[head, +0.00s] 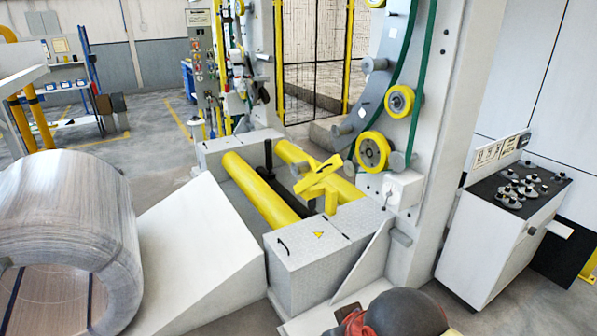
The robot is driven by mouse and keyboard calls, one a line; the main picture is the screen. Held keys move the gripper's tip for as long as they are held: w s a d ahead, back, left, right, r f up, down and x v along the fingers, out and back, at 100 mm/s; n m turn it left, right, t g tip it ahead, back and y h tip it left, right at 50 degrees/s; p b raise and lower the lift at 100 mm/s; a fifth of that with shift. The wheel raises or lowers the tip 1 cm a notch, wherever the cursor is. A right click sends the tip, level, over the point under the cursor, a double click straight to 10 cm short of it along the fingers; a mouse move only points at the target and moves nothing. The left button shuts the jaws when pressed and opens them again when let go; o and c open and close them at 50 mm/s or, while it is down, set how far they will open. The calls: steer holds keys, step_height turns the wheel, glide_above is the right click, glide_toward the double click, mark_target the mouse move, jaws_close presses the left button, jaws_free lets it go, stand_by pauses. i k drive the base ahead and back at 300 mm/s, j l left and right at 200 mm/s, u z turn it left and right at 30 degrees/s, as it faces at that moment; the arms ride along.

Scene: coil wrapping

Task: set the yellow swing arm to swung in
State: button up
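The yellow swing arm (316,180) is at the middle of the head view, at the near right end of the roller cradle. It looks like a flat yellow plate on a short yellow post, slanting from upper right to lower left. Its lower left end reaches over the gap between the two yellow rollers (262,192). Its exact angle to its post is hard to tell from here. My gripper is not in view, and nothing is seen touching the swing arm.
A large wrapped coil (68,200) lies at left beside a white ramp (195,250). A white machine column (445,130) with yellow wheels stands right of the cradle. A control desk (505,225) is farther right. A dark rounded object (405,312) is at the bottom edge.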

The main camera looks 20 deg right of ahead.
mark_target(308, 179)
steer(key=i+l+z, duration=0.15)
steer(key=z, duration=0.25)
steer(key=i+l+z, duration=0.15)
steer(key=z, duration=0.2)
steer(key=i+z, duration=0.2)
steer(key=z, duration=0.2)
steer(key=i+z, duration=0.15)
steer(key=i, duration=0.8)
